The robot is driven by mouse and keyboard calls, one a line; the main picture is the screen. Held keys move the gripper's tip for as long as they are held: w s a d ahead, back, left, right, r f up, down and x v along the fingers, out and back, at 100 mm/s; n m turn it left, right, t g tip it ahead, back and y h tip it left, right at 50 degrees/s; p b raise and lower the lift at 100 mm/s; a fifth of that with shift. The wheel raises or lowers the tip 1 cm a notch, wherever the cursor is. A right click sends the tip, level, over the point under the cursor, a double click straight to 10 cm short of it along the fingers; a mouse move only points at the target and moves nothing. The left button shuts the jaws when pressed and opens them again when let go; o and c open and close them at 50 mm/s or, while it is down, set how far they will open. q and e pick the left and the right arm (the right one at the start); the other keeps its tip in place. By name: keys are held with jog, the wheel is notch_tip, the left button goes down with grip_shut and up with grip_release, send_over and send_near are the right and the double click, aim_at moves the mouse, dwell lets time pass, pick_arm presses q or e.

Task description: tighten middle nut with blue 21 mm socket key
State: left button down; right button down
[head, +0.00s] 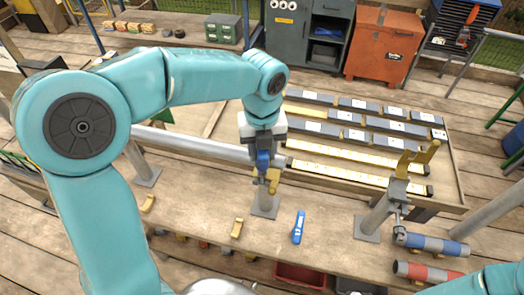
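My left gripper (263,142) is at the end of the teal arm that reaches in from the left. It points down over the middle grey post. A blue piece (263,160) shows directly below its body, with yellow parts (273,182) under it. I cannot tell whether the jaws are closed on the blue piece, and no nut can be made out there. A blue-and-grey cylinder (440,245) lies at the right of the bench, with a red-and-grey one (425,272) in front. No size marking is readable. Only teal links of my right arm show at the bottom right corner.
A yellow two-pronged fitting (418,158) stands up at the right post (376,217). A grey pipe (200,148) runs left from the middle post. A blue tool (298,228) and a yellow clip (237,228) lie on the bench. Dark tiles (385,125) fill the back right.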

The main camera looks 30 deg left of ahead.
pick_arm(q)
jog(key=shift+r, duration=1.6)
